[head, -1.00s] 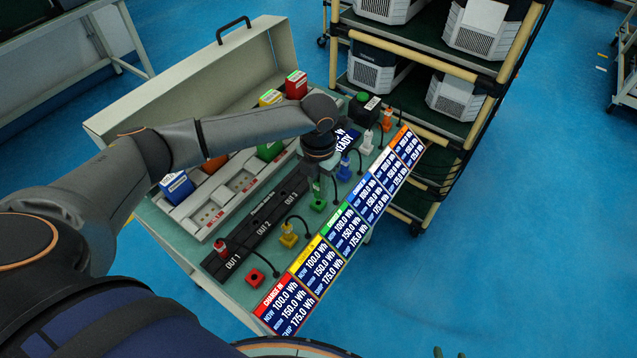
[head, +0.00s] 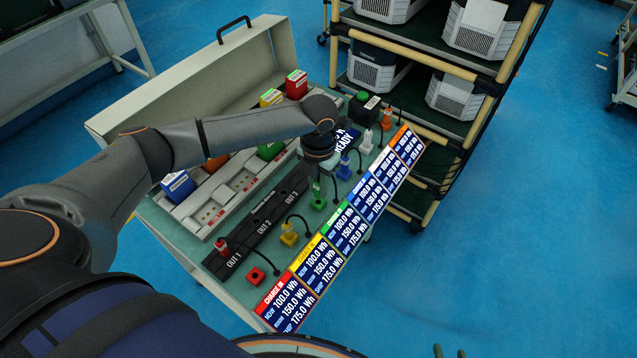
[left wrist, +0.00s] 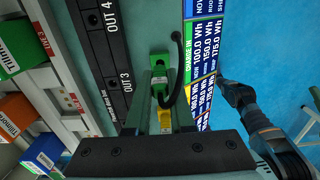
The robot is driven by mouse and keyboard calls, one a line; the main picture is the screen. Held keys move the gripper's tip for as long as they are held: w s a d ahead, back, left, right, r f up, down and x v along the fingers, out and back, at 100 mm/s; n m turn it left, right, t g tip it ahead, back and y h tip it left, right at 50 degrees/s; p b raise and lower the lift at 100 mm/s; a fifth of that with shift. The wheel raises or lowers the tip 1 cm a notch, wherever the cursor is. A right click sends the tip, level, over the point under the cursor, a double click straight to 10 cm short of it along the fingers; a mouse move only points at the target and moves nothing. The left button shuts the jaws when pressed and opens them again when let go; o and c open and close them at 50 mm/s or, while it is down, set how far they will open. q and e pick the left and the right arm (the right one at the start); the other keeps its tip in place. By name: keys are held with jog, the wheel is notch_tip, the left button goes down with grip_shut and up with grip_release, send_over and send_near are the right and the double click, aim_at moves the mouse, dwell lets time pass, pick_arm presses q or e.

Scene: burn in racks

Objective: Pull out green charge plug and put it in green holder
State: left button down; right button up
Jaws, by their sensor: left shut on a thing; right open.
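The green holder (head: 317,204) is a small green block on the bench, beside the green-headed display column. My left gripper (head: 317,180) points down over it and is shut on the green charge plug (head: 316,188). In the left wrist view, the plug (left wrist: 159,84) with its pale label sits between the two fingers, in line with the green holder (left wrist: 159,61). A black cable loops beside it. Whether the plug is seated in the holder or just above it, I cannot tell. My right gripper (head: 449,352) shows only as fingertips at the bottom edge, open and apart.
A yellow plug (head: 288,236) and a blue plug (head: 344,168) stand on either side. A red plug (head: 221,246) stands at OUT 1, near an empty red holder (head: 255,276). The black outlet strip (head: 252,232) runs behind. A shelf cart (head: 440,140) stands at the right.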

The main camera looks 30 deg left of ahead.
aim_at(318, 181)
pick_arm(q)
jog(key=shift+f+b, duration=0.45)
jog(key=shift+f, duration=0.8)
jog(key=c, duration=0.7)
grip_release()
notch_tip(318, 181, up, 13)
jog(key=shift+f, duration=0.2)
